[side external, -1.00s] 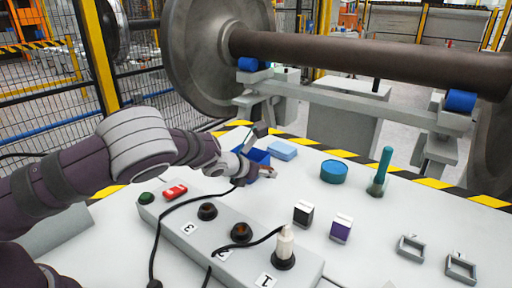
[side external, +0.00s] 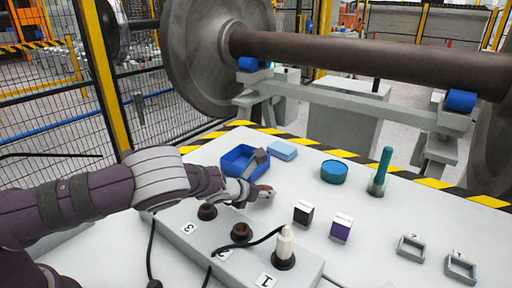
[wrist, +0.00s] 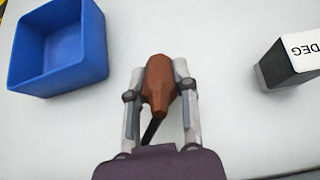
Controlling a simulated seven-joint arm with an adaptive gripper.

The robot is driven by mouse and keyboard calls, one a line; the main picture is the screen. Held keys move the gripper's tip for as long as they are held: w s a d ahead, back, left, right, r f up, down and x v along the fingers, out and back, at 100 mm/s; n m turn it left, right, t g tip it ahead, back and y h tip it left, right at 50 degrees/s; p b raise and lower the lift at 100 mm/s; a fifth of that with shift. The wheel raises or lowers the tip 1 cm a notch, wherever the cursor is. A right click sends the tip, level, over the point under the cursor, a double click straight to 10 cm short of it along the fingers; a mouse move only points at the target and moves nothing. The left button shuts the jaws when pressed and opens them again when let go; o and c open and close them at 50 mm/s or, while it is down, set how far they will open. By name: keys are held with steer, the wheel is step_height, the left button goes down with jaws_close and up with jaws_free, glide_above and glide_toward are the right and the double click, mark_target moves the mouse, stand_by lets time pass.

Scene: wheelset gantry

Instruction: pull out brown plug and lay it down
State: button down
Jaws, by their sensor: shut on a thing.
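My gripper (wrist: 160,72) is shut on the brown plug (wrist: 158,88), one finger on each side of its body. A dark cable (wrist: 151,131) trails from the plug back toward my wrist. In the side view my gripper (side external: 258,193) is low over the white table, beyond the socket strip and short of the blue bin. I cannot tell whether the plug touches the table. The grey socket strip (side external: 200,238) carries numbered sockets. Sockets 3 (side external: 207,211) and 2 (side external: 240,233) are empty. A white plug (side external: 286,242) stands in socket 1.
A blue open bin (side external: 237,163) and light blue block (side external: 283,150) lie behind my gripper. A black-and-white box (side external: 303,213) and purple-and-white box (side external: 341,228) stand to the right. A teal round container (side external: 334,171) sits farther back. Bare table lies around the gripper.

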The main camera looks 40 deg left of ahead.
steer(key=shift+f, duration=0.15)
steer(key=c, duration=0.8)
jaws_free()
steer(key=shift+s, duration=0.1)
steer(key=v, duration=1.2)
